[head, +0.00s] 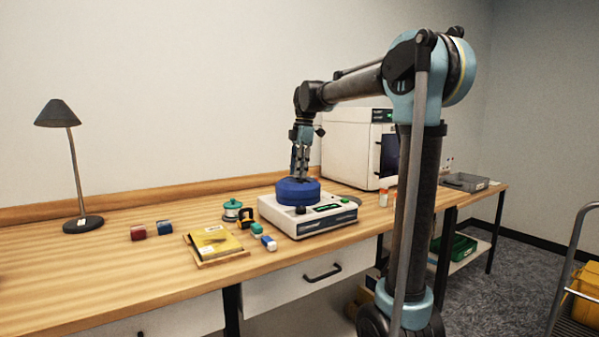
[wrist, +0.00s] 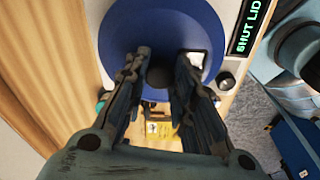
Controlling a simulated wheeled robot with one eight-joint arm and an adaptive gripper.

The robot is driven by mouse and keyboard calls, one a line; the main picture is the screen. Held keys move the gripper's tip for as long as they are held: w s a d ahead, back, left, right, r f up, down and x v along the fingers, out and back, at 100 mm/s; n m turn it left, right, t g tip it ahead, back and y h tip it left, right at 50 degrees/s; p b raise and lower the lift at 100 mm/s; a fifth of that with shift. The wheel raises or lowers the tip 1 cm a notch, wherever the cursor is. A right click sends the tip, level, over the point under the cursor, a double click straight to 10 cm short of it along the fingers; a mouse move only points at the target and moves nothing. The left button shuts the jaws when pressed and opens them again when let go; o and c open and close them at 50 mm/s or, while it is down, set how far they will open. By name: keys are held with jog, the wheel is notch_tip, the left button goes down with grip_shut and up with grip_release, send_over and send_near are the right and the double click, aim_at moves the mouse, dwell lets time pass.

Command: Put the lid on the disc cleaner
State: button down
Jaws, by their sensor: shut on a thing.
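The disc cleaner (head: 310,222) is a low white box with a dark knob and a green display on its front, standing on the wooden bench. The blue round lid (head: 298,186) is over its top at the left part, roughly level. My gripper (head: 300,174) points down and is shut on the lid's dark central knob, which shows between the fingers (wrist: 160,78) in the wrist view. The lid (wrist: 150,22) fills the upper middle there, and the display (wrist: 248,28) reads "SHUT LID". I cannot tell whether the lid's rim touches the cleaner all round.
A yellow packet (head: 214,241) on a wooden board, a green-lidded jar (head: 232,209) and several small blocks lie left of the cleaner. A white machine (head: 352,147) stands behind it. A lamp (head: 75,165) stands far left. A grey tray (head: 464,182) lies at the right end.

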dwell(0.3)
jog(key=c, duration=0.8)
grip_release()
jog(key=shift+r, duration=0.15)
jog(key=shift+r, duration=3.35)
grip_shut()
jog(key=shift+f, duration=3.05)
